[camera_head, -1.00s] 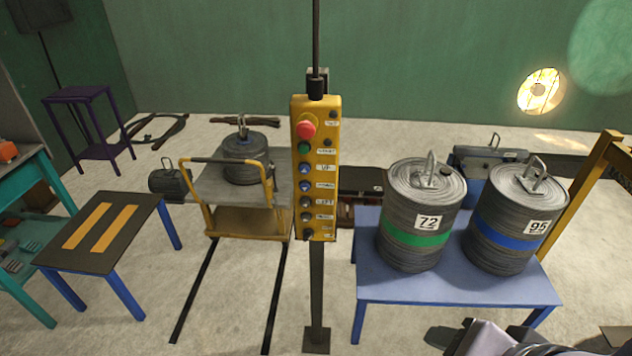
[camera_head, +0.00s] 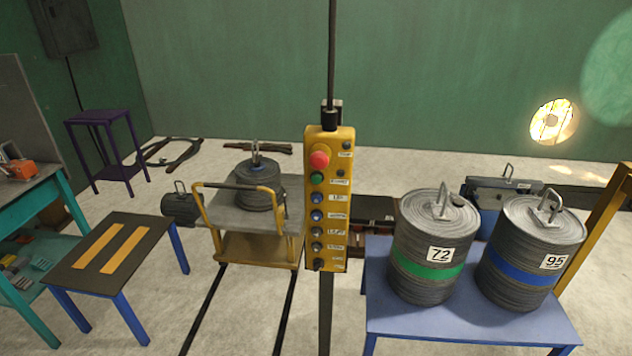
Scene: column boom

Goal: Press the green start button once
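The green start button (camera_head: 317,179) is a small round button on the yellow control box (camera_head: 340,222). It sits just below the large red button (camera_head: 319,159) and above several blue and dark buttons in a column. The box hangs upright at the middle of the head view, in front of a dark post, with small white labels beside its buttons. The label beside the green button is too small to read. My gripper is not in view, and nothing covers the green button.
A blue table (camera_head: 425,318) at right carries two grey drums, 72 (camera_head: 433,245) and 95 (camera_head: 530,250). A yellow cart (camera_head: 258,248) with another drum stands on floor rails behind the box. A striped low table (camera_head: 118,250) and teal bench (camera_head: 22,208) stand at left.

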